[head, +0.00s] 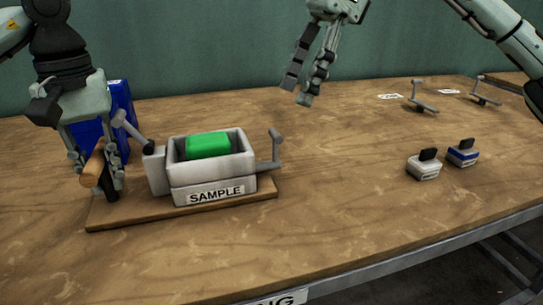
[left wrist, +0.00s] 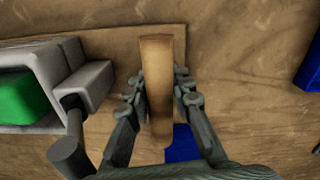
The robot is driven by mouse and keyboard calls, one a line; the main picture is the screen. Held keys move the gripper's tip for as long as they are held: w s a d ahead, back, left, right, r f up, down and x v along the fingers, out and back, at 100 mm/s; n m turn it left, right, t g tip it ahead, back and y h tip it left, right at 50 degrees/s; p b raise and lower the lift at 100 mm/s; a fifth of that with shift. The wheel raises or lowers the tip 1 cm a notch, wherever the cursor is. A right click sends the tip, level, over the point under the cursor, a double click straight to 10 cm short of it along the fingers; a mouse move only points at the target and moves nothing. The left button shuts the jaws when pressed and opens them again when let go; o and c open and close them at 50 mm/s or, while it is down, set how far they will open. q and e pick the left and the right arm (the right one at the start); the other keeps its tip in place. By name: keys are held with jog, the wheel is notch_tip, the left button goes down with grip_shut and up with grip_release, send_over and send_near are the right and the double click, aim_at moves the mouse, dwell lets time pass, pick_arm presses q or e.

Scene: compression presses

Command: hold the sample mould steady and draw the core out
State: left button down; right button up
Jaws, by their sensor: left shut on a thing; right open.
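The sample mould (head: 213,190) is a light grey open box labelled SAMPLE on a wooden base board (head: 140,215). A green core (head: 208,145) sits inside it, its top above the rim; part of it also shows in the left wrist view (left wrist: 20,97). My left gripper (head: 104,190) is shut on a wooden handle (head: 92,168) at the left end of the board; the left wrist view shows the handle (left wrist: 157,80) between the fingers. My right gripper (head: 304,92) is open and empty, high above the table, up and right of the mould.
A blue object (head: 122,105) stands behind my left gripper. Grey levers (head: 130,128) (head: 275,150) flank the mould. Two small weight-like blocks (head: 424,167) (head: 463,153) and two metal fixtures (head: 422,103) (head: 485,95) lie at right. The table's middle is clear.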

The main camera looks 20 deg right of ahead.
aim_at(278, 134)
jog(key=x, duration=0.9)
jog(key=shift+a+f, duration=0.1)
jog(key=shift+f, duration=0.15)
grip_shut()
